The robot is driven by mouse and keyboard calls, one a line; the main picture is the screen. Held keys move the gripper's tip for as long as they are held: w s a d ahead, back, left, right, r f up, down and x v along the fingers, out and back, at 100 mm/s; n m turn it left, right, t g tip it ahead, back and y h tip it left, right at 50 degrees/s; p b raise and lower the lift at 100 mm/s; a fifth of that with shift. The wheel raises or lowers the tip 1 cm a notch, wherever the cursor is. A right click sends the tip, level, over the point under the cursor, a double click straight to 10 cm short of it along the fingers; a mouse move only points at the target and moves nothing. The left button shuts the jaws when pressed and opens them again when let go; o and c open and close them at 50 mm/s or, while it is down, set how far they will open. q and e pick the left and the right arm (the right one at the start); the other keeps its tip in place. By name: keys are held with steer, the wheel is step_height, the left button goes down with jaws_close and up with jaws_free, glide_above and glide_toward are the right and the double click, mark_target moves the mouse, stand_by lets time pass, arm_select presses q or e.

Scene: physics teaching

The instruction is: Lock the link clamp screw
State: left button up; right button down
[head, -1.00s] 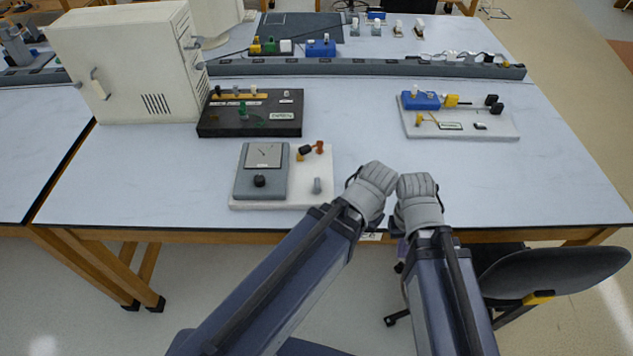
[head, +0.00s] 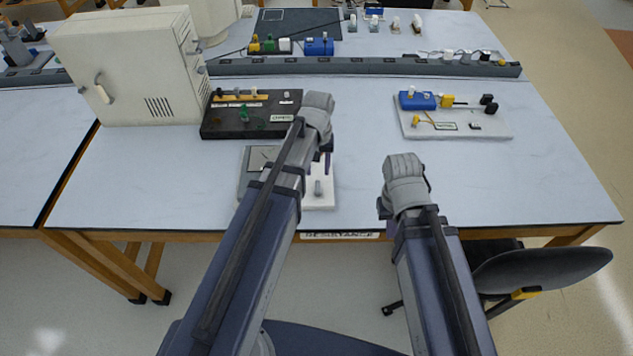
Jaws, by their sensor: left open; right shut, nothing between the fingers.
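I cannot tell for sure which part is the link clamp screw. A white board (head: 322,203) with a grey meter unit (head: 248,180) stands near the table's front edge, partly hidden by my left arm. A small grey post (head: 318,187) shows on it. My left gripper (head: 322,158) is open above this board's back right part and hides the parts there; its fingertips are hard to make out. My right gripper (head: 404,180) is shut and empty over the bare table, right of the board.
A black box (head: 226,124) with small fittings stands behind the meter board. Another white board (head: 463,130) with a blue block is at right. A white cabinet (head: 140,65) stands back left. A grey rail (head: 365,67) crosses behind. The front right table is clear.

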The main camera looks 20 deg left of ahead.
mark_target(318, 186)
arm_select(q)
steer(key=shift+f+b, duration=3.7)
steer(key=shift+f, duration=0.1)
steer(key=shift+c, duration=0.4)
jaws_close()
